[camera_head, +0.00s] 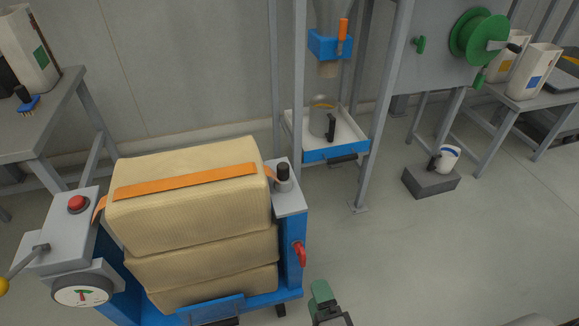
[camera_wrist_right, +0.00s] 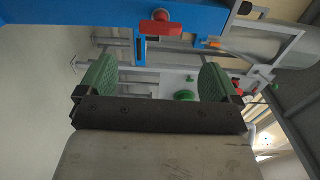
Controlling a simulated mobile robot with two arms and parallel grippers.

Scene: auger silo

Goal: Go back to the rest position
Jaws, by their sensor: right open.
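My right gripper (camera_head: 322,298) shows at the bottom edge of the head view, just right of the blue cart. In the right wrist view its two green fingers (camera_wrist_right: 158,80) are wide apart with nothing between them. A red handle (camera_wrist_right: 155,27) on a blue frame lies beyond the fingers there, apart from them. The same kind of red handle (camera_head: 299,253) is on the cart's right side in the head view. My left gripper is not in view.
The blue cart (camera_head: 291,277) carries stacked tan sacks (camera_head: 190,208) under an orange strap. A silo frame with a blue-fronted tray (camera_head: 335,154) stands behind. A grey block (camera_head: 430,184) with a white cup (camera_head: 449,156) is on the floor.

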